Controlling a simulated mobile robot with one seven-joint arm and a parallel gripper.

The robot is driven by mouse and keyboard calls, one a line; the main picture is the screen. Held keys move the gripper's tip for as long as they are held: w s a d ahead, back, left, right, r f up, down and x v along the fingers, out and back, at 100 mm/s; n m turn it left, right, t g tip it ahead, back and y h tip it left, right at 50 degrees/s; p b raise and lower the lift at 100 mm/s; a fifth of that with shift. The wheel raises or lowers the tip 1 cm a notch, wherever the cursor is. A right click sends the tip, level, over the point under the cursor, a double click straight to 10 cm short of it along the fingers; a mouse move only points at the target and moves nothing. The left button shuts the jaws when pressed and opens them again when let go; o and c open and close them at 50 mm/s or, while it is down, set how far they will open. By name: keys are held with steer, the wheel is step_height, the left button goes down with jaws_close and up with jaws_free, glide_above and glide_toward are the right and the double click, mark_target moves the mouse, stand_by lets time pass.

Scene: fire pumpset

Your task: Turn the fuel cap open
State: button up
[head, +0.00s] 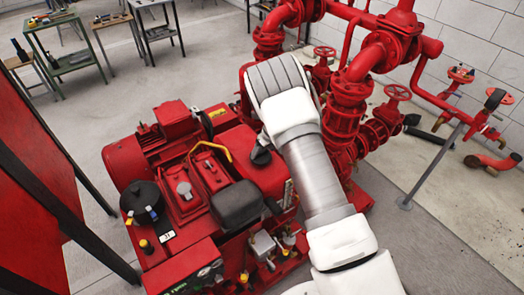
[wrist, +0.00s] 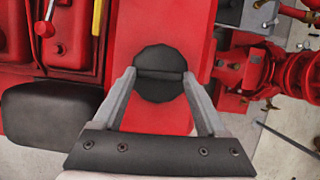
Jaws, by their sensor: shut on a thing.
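The fuel cap (wrist: 160,58) is a round black cap with a raised bar across it, on top of the red fuel tank (wrist: 150,120). In the wrist view my gripper (wrist: 160,82) reaches over the tank, with one grey finger on each side of the cap. The fingers are shut on the cap, and its lower part lies between them. In the head view the cap (head: 261,156) shows at the left edge of my arm, on the red tank (head: 235,150). My fingers are hidden there behind the arm.
A black rounded box (head: 238,204) and a yellow handle (head: 212,146) stand left of the tank. Red pipes and valves (head: 348,105) crowd the right side. Work tables (head: 75,60) stand far back left. Open floor lies behind the pumpset.

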steer(key=n+b, duration=0.2)
steer(key=n, duration=0.1)
steer(key=n+g+y+b, duration=0.1)
steer(key=shift+w+d+f+n, duration=0.1)
steer(key=shift+w+d+n, duration=0.15)
steer(key=shift+n, duration=0.15)
steer(key=n+g+b, duration=0.1)
steer(key=n, duration=0.1)
steer(key=n+b, duration=0.1)
steer(key=n, duration=0.1)
steer(key=shift+w+n+g+y+b, duration=0.15)
steer(key=shift+n+g+y+b, duration=0.15)
steer(key=shift+g+y+b, duration=0.1)
steer(key=n+g+b, duration=0.1)
steer(key=n+b, duration=0.1)
steer(key=n, duration=0.2)
steer(key=shift+w+g, duration=0.15)
steer(key=shift+g, duration=0.25)
steer(key=shift+w+a+n+g+h+b, duration=0.1)
steer(key=shift+n+g+h+b, duration=0.25)
steer(key=shift+n, duration=0.65)
steer(key=shift+a+n+g+h+b, duration=0.15)
steer(key=shift+n+g+b, duration=0.2)
steer(key=shift+n, duration=0.65)
steer(key=shift+d, duration=0.1)
steer(key=o, duration=1.3)
